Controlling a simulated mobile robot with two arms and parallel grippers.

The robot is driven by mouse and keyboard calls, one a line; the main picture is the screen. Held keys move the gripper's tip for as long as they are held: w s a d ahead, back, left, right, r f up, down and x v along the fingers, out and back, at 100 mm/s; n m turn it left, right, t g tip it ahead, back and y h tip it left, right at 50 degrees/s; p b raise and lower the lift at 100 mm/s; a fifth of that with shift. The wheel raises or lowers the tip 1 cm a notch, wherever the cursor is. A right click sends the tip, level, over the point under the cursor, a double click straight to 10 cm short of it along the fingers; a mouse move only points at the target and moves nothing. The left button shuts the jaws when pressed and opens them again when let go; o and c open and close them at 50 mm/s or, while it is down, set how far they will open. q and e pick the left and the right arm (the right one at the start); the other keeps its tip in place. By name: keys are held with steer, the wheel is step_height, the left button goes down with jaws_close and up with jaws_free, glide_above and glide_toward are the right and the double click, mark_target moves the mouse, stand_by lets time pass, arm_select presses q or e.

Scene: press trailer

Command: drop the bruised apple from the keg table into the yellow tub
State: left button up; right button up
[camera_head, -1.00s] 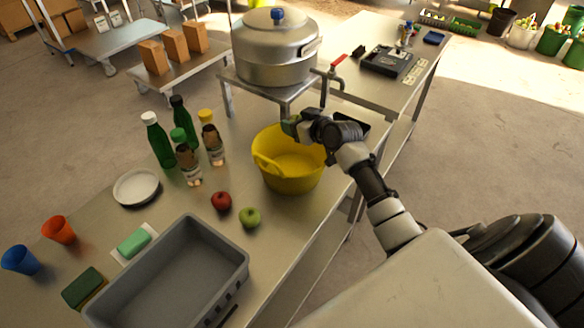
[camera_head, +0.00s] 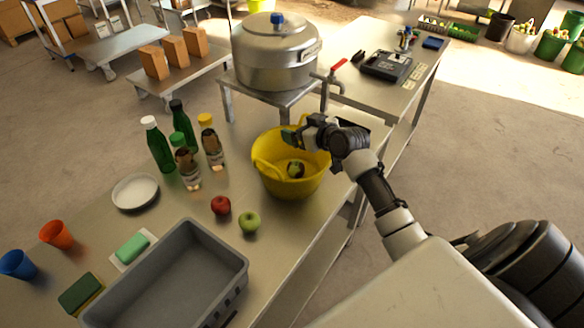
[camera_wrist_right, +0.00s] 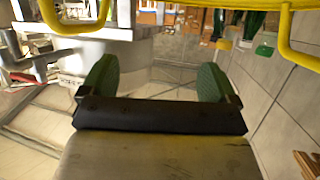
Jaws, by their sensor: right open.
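The yellow tub (camera_head: 285,184) stands on the steel table beside the pot stand. The bruised apple (camera_head: 295,169), green with a dark brown patch, is inside the tub. My right gripper (camera_head: 290,136) is over the tub's far rim, above the apple and apart from it. In the right wrist view its two green finger pads (camera_wrist_right: 158,80) are wide apart with nothing between them. The apple does not show in the wrist view. My left gripper is not in view.
A red apple (camera_head: 221,205) and a green apple (camera_head: 249,222) lie in front of the tub. A grey crate (camera_head: 240,283) is nearer. Bottles (camera_head: 158,145) stand left of the tub. A large pot (camera_head: 273,55) with a red-handled tap (camera_head: 338,65) is behind it.

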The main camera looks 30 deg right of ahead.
steer(key=b+v, duration=0.1)
steer(key=v, duration=0.7)
steer(key=shift+s+b, duration=0.4)
